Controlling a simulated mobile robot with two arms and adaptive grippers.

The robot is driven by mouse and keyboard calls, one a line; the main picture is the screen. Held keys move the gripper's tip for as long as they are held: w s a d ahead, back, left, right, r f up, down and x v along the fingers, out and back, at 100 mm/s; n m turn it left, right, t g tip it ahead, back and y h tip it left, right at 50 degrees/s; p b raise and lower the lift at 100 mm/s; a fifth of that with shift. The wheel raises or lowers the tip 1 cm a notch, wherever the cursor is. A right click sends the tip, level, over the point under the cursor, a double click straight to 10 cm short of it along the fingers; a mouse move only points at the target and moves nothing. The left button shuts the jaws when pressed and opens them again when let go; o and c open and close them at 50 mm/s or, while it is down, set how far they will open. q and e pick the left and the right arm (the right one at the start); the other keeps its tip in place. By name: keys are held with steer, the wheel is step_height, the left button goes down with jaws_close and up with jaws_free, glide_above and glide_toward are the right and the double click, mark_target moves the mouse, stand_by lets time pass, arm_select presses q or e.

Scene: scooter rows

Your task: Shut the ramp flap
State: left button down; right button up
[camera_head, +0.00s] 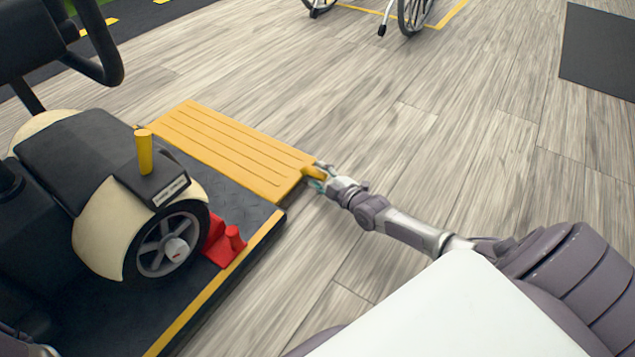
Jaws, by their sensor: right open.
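The ramp flap (225,150) is a yellow ribbed plate. It lies folded out from the edge of a dark platform (262,222), low over the wooden floor. My right gripper (318,175) is at the flap's right corner, around a small yellow tab there. Its jaws are open; I cannot tell whether they touch the tab. My left gripper is not in view.
A cream and black scooter (95,185) stands on the platform, with a red chock (222,243) by its wheel. A wheelchair (410,12) is at the top, and a dark mat (600,50) at the top right. The floor between is clear.

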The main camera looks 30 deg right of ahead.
steer(key=shift+w, duration=0.5)
jaws_close()
